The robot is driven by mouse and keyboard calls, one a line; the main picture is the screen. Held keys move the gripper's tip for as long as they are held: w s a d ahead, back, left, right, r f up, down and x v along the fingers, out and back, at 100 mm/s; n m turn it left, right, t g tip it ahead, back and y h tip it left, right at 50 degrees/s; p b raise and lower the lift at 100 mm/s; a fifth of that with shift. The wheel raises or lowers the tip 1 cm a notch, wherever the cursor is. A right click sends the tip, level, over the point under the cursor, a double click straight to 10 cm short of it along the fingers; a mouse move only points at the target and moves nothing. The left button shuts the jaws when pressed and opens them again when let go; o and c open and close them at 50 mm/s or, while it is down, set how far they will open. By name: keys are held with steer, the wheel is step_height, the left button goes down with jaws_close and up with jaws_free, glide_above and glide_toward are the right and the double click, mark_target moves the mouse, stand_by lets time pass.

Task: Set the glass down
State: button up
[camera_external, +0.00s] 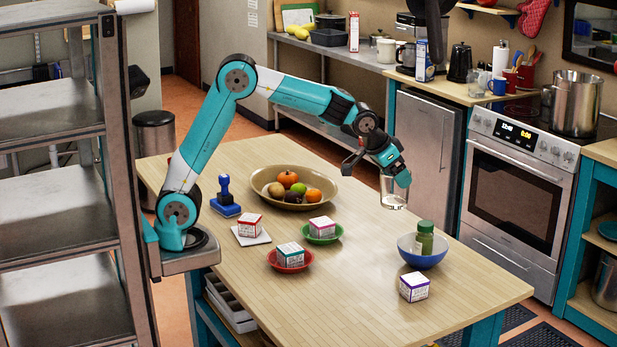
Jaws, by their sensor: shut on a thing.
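A clear drinking glass (393,196) hangs upright below my gripper (392,177) on the right side of the picture. My gripper is shut on the upper part of the glass, and its fingers partly hide the rim. The glass appears to be near the far right edge of the wooden table (350,280). I cannot tell from this view whether its base touches the table or is held above it.
A blue bowl (410,246) with a green jar (424,240) stands in front of the glass. A fruit bowl (262,187) is to its left. Several small boxes, a red plate (272,262), a green plate (334,238) and a blue stamp (225,205) occupy the table. The front middle is clear.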

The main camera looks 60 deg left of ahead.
steer(key=s+d+m+g+h, duration=0.15)
steer(key=s+d+m, duration=0.25)
steer(key=s+d, duration=0.5)
steer(key=s+d+m+g+h, duration=0.15)
steer(key=s+d+m, duration=0.3)
steer(key=s, duration=0.85)
steer(key=shift+n+t+h, duration=0.25)
steer(key=shift+t+h, duration=0.15)
steer(key=shift+s+d+f+p, duration=0.1)
steer(key=shift+f+p, duration=0.45)
steer(key=shift+f, duration=4.7)
steer(key=shift+s+f+p, duration=0.1)
steer(key=shift+f+p, duration=0.4)
steer(key=shift+f, duration=4.75)
